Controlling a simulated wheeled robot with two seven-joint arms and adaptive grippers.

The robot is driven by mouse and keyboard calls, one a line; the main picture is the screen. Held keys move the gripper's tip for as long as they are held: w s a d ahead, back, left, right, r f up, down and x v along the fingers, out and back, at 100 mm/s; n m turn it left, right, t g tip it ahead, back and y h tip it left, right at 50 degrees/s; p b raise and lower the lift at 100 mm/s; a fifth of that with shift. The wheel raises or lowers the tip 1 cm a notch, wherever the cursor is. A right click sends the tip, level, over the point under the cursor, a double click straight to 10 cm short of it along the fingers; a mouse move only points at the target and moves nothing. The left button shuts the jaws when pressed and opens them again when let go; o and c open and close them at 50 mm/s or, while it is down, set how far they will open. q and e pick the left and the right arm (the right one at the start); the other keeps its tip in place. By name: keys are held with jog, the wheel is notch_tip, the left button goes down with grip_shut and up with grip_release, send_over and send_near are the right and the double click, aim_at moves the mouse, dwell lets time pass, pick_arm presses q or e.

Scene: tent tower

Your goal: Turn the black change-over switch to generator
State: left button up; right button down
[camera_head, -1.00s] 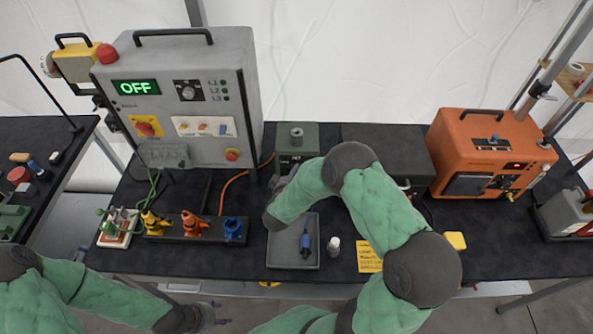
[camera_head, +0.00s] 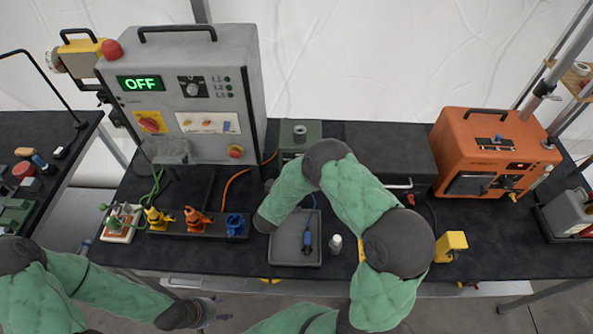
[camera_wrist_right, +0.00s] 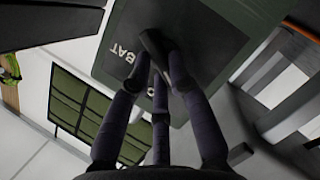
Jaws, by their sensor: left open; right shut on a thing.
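The black change-over switch (camera_wrist_right: 153,44) is a dark bar handle on the dark green box face, beside white letters "BAT" and a partly covered "O". In the right wrist view my right gripper (camera_wrist_right: 158,66) is shut on this handle. The green box (camera_head: 300,133) stands right of the grey cabinet in the head view. My right arm hides its front there, the switch and most of the right gripper. The switch's exact position is hard to tell. My left gripper (camera_head: 208,312) is open and empty at the lower left, below the table edge.
The grey cabinet (camera_head: 180,65) shows "OFF" in green. Coloured plugs (camera_head: 195,222) stand in a black rack before it. A grey tray (camera_head: 285,255) holds a blue tool. An orange generator (camera_head: 492,150) is at right; a yellow block (camera_head: 451,247) lies near the front edge.

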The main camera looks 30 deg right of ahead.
jog(key=c, duration=1.4)
grip_release()
jog(key=v, duration=1.2)
jog(key=shift+w+a+f, duration=0.1)
